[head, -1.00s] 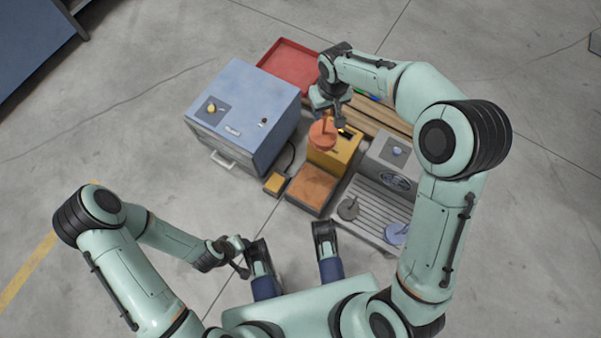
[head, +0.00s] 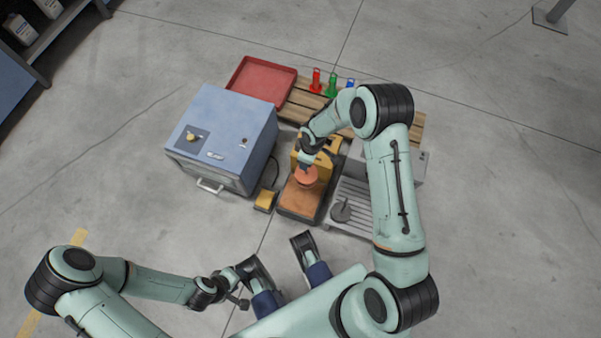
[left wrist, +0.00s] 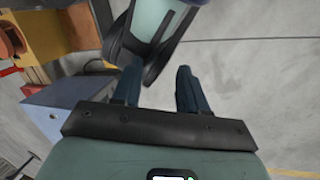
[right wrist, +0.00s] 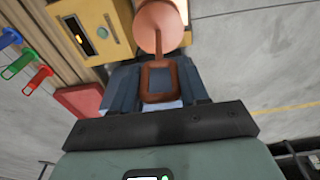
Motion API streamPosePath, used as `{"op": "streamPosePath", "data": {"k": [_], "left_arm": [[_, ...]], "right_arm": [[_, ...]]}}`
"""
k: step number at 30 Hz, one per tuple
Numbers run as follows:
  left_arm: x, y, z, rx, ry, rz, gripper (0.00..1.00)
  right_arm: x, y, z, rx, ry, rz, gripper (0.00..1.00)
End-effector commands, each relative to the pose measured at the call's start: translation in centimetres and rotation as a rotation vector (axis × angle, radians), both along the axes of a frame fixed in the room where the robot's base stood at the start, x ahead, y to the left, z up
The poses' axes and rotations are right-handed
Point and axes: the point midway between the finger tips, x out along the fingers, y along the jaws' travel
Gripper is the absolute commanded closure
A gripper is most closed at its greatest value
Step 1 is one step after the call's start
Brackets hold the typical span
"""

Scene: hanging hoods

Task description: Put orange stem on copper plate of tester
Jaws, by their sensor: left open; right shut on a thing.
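The orange stem (head: 307,178) has a round flat disc and a loop handle. My right gripper (right wrist: 158,82) is shut on its handle in the right wrist view, with the disc (right wrist: 160,28) beyond the fingertips. In the head view the disc is over or at the back part of the copper plate (head: 298,202); I cannot tell whether they touch. The yellow tester body (head: 328,160) stands behind the plate, partly hidden by my right arm. Its display side shows in the right wrist view (right wrist: 95,25). My left gripper (left wrist: 158,88) is open and empty, low at the left, away from the tester.
A blue box oven (head: 225,130) stands left of the tester, with a small yellow block (head: 265,200) between. A grey grooved machine holds a grey stem (head: 341,211) at the right. Behind are a red tray (head: 262,80) and red, green and blue stems on a wooden pallet (head: 300,98).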

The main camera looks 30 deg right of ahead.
Motion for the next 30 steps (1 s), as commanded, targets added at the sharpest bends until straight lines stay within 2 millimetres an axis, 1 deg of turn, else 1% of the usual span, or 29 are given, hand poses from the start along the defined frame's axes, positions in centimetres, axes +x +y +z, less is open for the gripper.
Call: {"op": "streamPosePath", "data": {"k": [1,3,5,8,11,18,22,25,30], "left_arm": [[-0.2,-0.1,0.2,-0.002,0.005,-0.003,0.57],[-0.4,-0.2,0.3,-0.004,0.010,-0.004,0.57],[-0.5,-0.2,0.3,-0.005,0.013,-0.005,0.57],[-0.2,-0.1,0.0,-0.003,0.006,-0.002,0.57],[0.6,0.3,-0.8,0.007,-0.014,0.007,0.57],[2.9,1.4,-2.7,0.037,-0.076,0.032,0.57],[4.2,2.0,-3.6,0.054,-0.110,0.047,0.57],[4.8,2.4,-4.0,0.063,-0.128,0.054,0.57],[5.4,2.6,-4.2,0.070,-0.143,0.060,0.57]], "right_arm": [[-0.6,-0.2,-0.8,0.005,0.001,0.023,1.00],[-1.2,-0.4,-1.6,0.010,-0.002,0.051,1.00],[-1.4,-0.4,-2.2,0.013,-0.005,0.067,1.00],[-1.7,-0.5,-3.7,0.014,-0.004,0.079,1.00],[-1.7,-0.4,-6.2,0.014,-0.003,0.081,1.00],[-1.7,-0.4,-12.7,0.015,-0.003,0.080,1.00],[-1.7,-0.5,-15.7,0.014,-0.003,0.078,1.00],[-1.7,-0.5,-17.2,0.014,-0.005,0.078,1.00],[-1.6,-0.5,-18.2,0.014,-0.006,0.078,1.00]]}}
